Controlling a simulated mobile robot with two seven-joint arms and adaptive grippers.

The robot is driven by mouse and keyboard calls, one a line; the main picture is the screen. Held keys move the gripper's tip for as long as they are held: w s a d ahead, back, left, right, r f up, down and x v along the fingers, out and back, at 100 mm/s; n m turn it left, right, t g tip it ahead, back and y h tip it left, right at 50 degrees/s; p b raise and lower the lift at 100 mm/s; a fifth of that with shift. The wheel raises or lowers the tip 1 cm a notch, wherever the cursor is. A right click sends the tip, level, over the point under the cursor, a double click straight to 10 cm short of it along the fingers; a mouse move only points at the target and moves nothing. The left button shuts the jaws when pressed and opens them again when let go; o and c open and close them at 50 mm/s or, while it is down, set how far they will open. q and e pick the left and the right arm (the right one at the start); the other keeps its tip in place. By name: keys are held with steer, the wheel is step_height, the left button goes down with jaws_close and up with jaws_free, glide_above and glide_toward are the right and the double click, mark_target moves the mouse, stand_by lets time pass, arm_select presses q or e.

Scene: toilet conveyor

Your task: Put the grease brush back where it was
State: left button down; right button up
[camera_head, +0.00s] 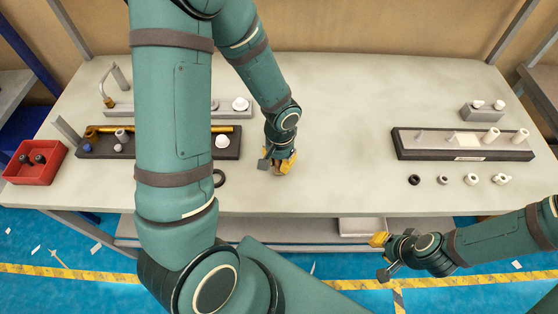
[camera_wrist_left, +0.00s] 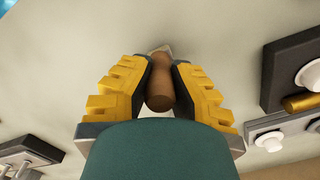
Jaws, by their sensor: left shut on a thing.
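My left gripper (camera_head: 279,163) is over the middle of the table (camera_head: 330,125). In the left wrist view its yellow-padded fingers (camera_wrist_left: 160,90) are closed around the brown, rounded handle (camera_wrist_left: 160,88) of what looks like the grease brush. A light tip shows beyond the handle; most of the brush is hidden in the head view. I cannot tell whether it touches the table. My right gripper (camera_head: 382,257) is in front of the table edge, fingers apart, with nothing visible between them.
A dark tray (camera_head: 98,153) with a brass rod and white knobs is left, partly behind my arm. A red bin (camera_head: 35,161) sits at the left edge. A dark rack (camera_head: 408,151) with white cylinders stands right, several rings before it. The table's middle is clear.

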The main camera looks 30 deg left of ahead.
arm_select(q)
steer(key=c, duration=1)
jaws_free()
steer(key=shift+c, duration=0.2)
steer(key=shift+r+p, duration=0.25)
steer(key=shift+p, duration=0.15)
steer(key=r, duration=0.4)
steer(key=r+p, duration=0.1)
steer(key=r, duration=0.3)
steer(key=r+p, duration=0.1)
steer(key=r, duration=0.2)
steer(key=shift+w+r, duration=0.25)
steer(key=shift+r, duration=0.15)
